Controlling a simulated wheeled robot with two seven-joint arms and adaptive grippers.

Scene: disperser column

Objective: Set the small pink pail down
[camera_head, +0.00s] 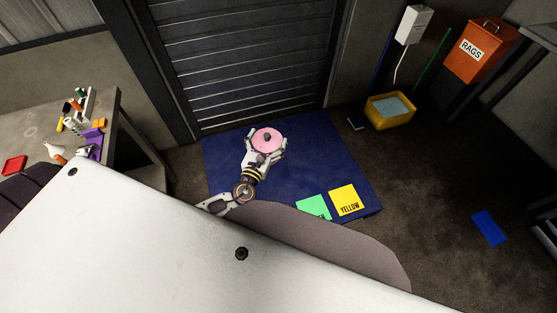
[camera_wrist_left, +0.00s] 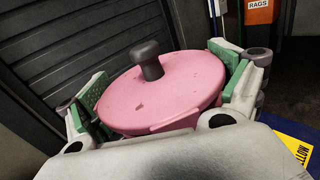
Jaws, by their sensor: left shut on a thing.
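The small pink pail (camera_head: 269,136) has a round pink lid with a dark knob. My left gripper (camera_head: 266,142) is shut on it, with one finger on each side. In the left wrist view the pail (camera_wrist_left: 165,90) sits between the green finger pads of the left gripper (camera_wrist_left: 160,100), its lid slightly tilted in the picture. In the head view the pail shows over the far part of the blue mat (camera_head: 225,160). Its underside is hidden, so I cannot tell whether it touches the mat. My right gripper is not in view.
A green card (camera_head: 313,206) and a yellow card (camera_head: 344,200) marked YELLOW lie on the mat's near side. A shutter door (camera_head: 240,60) stands behind. A yellow bucket (camera_head: 390,112) and an orange RAGS bin (camera_head: 477,50) are at right. A cluttered bench (camera_head: 35,130) is at left.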

